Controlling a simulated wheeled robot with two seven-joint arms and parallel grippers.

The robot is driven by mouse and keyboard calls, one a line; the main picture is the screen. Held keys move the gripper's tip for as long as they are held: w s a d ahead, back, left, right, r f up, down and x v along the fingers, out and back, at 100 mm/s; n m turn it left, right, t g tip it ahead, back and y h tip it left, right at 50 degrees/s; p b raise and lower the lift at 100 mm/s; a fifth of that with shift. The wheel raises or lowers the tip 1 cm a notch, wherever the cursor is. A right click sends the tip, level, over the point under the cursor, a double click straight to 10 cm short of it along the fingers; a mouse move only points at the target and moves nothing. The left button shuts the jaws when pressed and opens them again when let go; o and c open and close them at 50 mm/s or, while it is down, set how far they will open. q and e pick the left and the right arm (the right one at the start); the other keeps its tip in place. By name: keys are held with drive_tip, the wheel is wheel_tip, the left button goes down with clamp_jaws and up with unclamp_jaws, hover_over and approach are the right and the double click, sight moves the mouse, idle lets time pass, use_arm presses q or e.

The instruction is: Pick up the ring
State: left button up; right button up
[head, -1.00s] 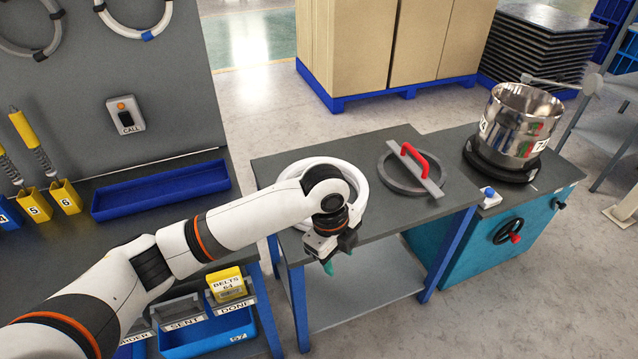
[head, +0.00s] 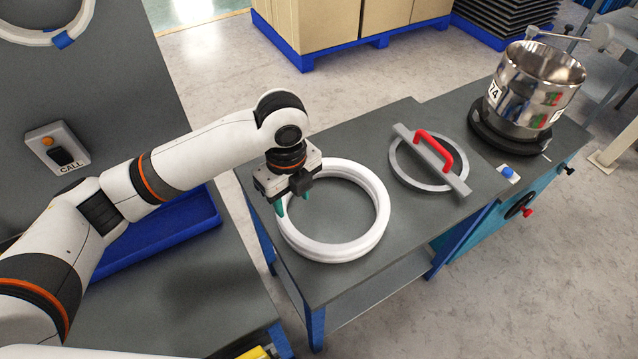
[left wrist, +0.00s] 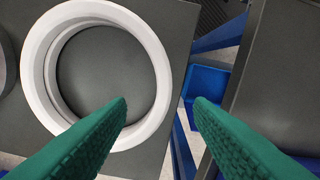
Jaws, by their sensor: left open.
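A thick white ring (head: 336,250) lies flat on the grey top of the middle table. It also shows in the left wrist view (left wrist: 157,65), at the left. My left gripper (head: 293,200) is open and empty, pointing down above the left side of the ring. In the left wrist view its green fingertips (left wrist: 160,103) are spread, with the ring's right wall between them in the picture and lower down. I cannot tell the exact height of the fingertips above the ring. My right gripper is not in view.
A grey metal ring with a crossbar and red handle (head: 434,152) lies right of the white ring. A shiny steel pot (head: 530,90) stands on a black base farther right. A blue tray (head: 150,240) is at the left, behind my arm. The table's front strip is clear.

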use_arm(q)
hover_over(294, 228)
drive_tip(key=f, duration=0.3)
drive_tip(key=s+f, duration=0.1)
drive_tip(key=f, duration=0.1)
drive_tip(key=shift+d, duration=0.35)
drive_tip(key=shift+w+f, duration=0.1)
drive_tip(key=shift+f, duration=0.35)
drive_tip(key=shift+w+a+f, duration=0.1)
drive_tip(key=shift+f, duration=0.5)
drive_tip(key=f, duration=0.3)
drive_tip(key=shift+w+a+f, duration=0.25)
drive_tip(key=shift+f, duration=0.5)
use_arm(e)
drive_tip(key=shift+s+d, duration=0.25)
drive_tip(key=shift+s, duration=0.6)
use_arm(q)
drive_tip(key=c, duration=0.9)
drive_tip(key=shift+w+r, duration=0.1)
clamp_jaws()
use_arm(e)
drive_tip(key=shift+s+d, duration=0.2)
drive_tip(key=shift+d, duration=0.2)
